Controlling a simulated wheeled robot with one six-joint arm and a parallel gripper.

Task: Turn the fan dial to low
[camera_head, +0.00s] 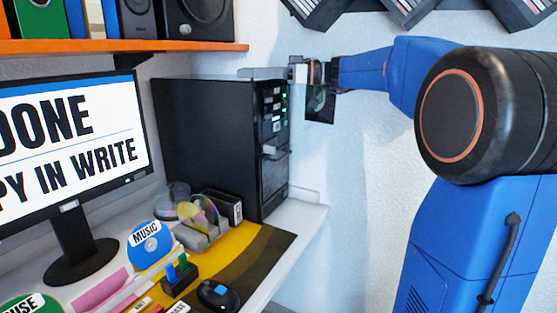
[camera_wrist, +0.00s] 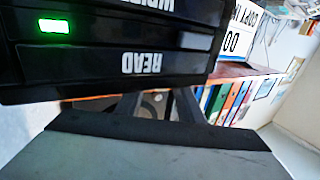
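No fan dial can be made out in either view. A black computer tower (camera_head: 210,135) stands upright on the desk, with a column of drives and green lights on its narrow front. My gripper (camera_head: 262,73) is at the tower's top front edge; the head view does not show whether they touch. In the wrist view, two dark fingers of my gripper (camera_wrist: 156,104) stand apart with a gap between them and nothing held. A black drive front (camera_wrist: 150,62) with an upside-down "READ" label and a green light (camera_wrist: 54,26) fills the upper left there.
A monitor (camera_head: 75,145) stands left of the tower. An orange shelf (camera_head: 120,46) with binders and speakers hangs above. A disc holder (camera_head: 205,235), a blue music disc (camera_head: 150,245) and a black mouse (camera_head: 218,294) lie on the desk. A dark square panel (camera_head: 320,103) hangs below my wrist.

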